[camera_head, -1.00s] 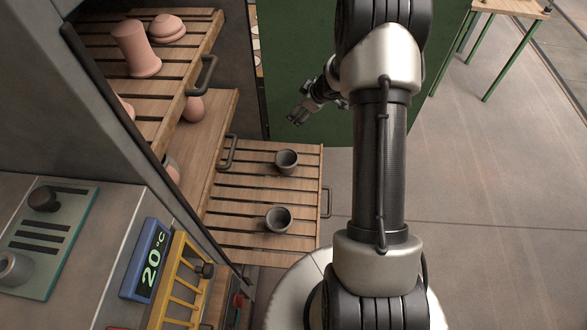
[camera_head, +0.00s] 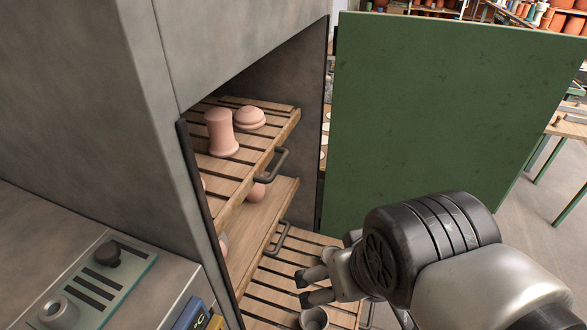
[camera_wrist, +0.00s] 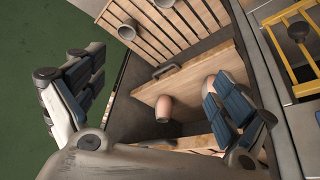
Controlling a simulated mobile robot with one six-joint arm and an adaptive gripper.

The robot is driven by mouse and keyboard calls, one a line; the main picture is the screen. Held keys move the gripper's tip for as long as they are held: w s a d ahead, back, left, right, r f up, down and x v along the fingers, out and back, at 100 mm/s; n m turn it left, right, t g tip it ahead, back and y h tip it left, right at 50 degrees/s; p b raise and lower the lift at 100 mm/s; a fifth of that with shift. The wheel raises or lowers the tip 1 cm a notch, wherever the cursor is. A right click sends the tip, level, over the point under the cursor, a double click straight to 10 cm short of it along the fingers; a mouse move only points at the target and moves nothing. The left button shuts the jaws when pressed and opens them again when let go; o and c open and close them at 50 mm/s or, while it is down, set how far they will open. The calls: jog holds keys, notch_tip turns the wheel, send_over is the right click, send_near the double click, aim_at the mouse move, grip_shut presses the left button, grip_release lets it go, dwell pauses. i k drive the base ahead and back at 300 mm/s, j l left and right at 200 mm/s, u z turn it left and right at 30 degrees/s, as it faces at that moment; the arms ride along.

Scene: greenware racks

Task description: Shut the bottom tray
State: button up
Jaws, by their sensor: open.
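The bottom tray (camera_head: 272,292) is a slatted wooden tray, standing pulled out of the rack beyond the trays above it. A grey cup (camera_head: 314,318) stands on it, partly cut off by the lower edge of the head view. The tray's slats (camera_wrist: 187,38) show at the top of the wrist view with two grey cups, one of them here (camera_wrist: 127,31). My gripper (camera_head: 302,289) is open and empty, and appears over the tray in the head view. Its two spread fingers (camera_wrist: 157,95) also show in the wrist view. Contact with the tray cannot be told.
A middle board (camera_head: 262,238) with a dark handle and a pink pot is out less far. The top tray (camera_head: 265,152) holds pink pots. A green door panel (camera_head: 430,110) stands open at right. A grey counter (camera_head: 50,240) lies at left. Open floor (camera_head: 520,230) shows at right.

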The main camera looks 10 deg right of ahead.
aim_at(351, 321)
jog(key=k+l, duration=0.35)
jog(key=k+l+z, duration=0.15)
jog(key=k+l, duration=0.25)
jog(key=i+j+z, duration=0.2)
jog(key=z, duration=0.2)
jog(key=i+j, duration=0.05)
jog(key=i, duration=0.05)
